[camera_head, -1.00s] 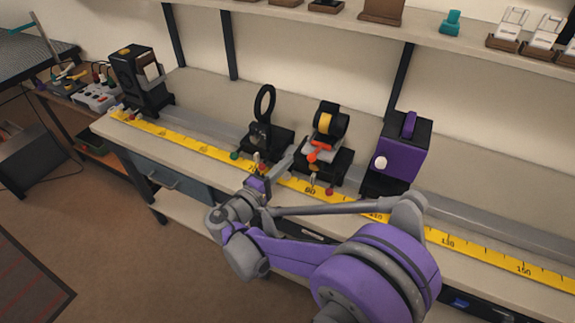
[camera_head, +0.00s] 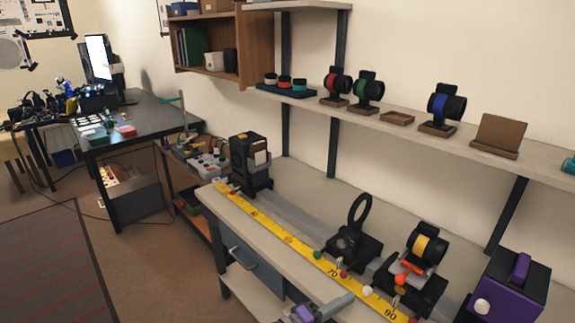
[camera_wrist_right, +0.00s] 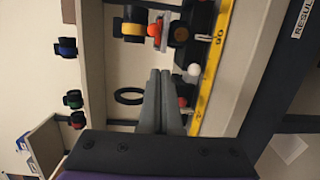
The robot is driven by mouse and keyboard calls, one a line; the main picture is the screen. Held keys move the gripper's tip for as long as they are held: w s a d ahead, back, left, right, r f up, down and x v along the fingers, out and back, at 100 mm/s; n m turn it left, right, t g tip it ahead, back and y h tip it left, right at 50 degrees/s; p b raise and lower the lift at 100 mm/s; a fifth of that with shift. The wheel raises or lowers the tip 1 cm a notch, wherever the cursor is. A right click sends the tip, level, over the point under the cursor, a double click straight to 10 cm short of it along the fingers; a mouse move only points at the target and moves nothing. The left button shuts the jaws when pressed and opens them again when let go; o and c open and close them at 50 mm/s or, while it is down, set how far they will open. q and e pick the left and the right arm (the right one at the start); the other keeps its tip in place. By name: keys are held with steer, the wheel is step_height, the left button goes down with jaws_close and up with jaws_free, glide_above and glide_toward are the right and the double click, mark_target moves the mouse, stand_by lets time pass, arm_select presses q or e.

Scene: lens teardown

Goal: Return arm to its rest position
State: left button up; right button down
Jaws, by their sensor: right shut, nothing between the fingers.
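My right gripper (camera_head: 338,303) shows at the bottom edge of the head view, in front of the workbench's yellow ruler (camera_head: 289,243). In the right wrist view its grey fingers (camera_wrist_right: 160,78) are together with nothing between them. Most of my right arm is out of the head view. My left gripper is not in view.
Along the bench rail stand a black box (camera_head: 243,165), an empty black ring holder (camera_head: 361,210), a holder with a yellow-ringed lens (camera_head: 420,245) and a purple box (camera_head: 505,288). Several lenses stand on the shelf (camera_head: 393,128) above. Floor (camera_head: 150,260) shows at left.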

steer(key=s+d+m+g+y+p, duration=0.2)
steer(key=s+d+g+y+p, duration=0.3)
steer(key=s+d, duration=0.4)
steer(key=s+a+m+t+y+p, duration=0.1)
steer(key=s+a+m+y+p, duration=0.3)
steer(key=s+y, duration=0.6)
steer(key=shift+a+r+t+p, duration=0.3)
steer(key=shift+a+r+p, duration=0.2)
steer(key=shift+a, duration=0.5)
